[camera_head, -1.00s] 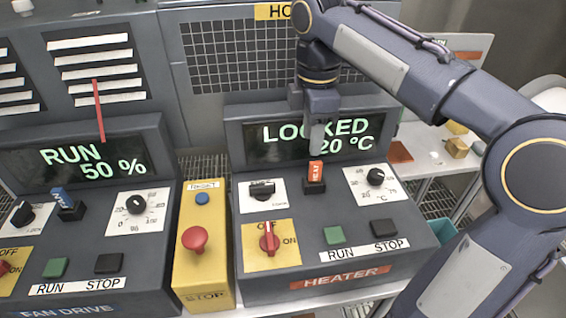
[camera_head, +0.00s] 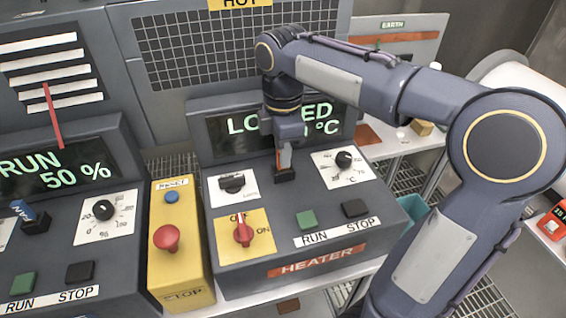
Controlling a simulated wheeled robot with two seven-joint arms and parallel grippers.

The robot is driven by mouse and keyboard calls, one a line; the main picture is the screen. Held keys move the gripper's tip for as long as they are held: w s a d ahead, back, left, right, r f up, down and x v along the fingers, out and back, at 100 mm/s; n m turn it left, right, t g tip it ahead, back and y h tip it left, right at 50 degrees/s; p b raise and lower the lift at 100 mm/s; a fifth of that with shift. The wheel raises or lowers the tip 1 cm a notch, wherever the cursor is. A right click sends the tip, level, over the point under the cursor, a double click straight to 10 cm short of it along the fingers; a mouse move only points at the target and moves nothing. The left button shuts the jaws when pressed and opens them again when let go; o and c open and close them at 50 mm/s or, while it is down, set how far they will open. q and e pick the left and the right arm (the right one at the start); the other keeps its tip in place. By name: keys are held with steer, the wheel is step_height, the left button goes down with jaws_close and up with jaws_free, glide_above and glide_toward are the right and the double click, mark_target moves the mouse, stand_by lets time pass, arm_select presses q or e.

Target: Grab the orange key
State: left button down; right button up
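The orange key (camera_head: 279,161) stands upright in its black socket (camera_head: 285,176) on the heater panel, between a black rotary switch and the °C dial. My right gripper (camera_head: 284,156) points down right at the key, and its fingers hide much of it. I cannot tell whether the fingers are closed on it. My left gripper is not in view.
The heater panel (camera_head: 375,213) also has a red switch (camera_head: 243,230), a green button (camera_head: 306,220) and a black button (camera_head: 355,208). A yellow box with a red stop button (camera_head: 167,238) stands left. A blue key (camera_head: 24,210) sits on the fan panel.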

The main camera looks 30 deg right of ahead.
jaws_close()
steer(key=shift+r, duration=0.1)
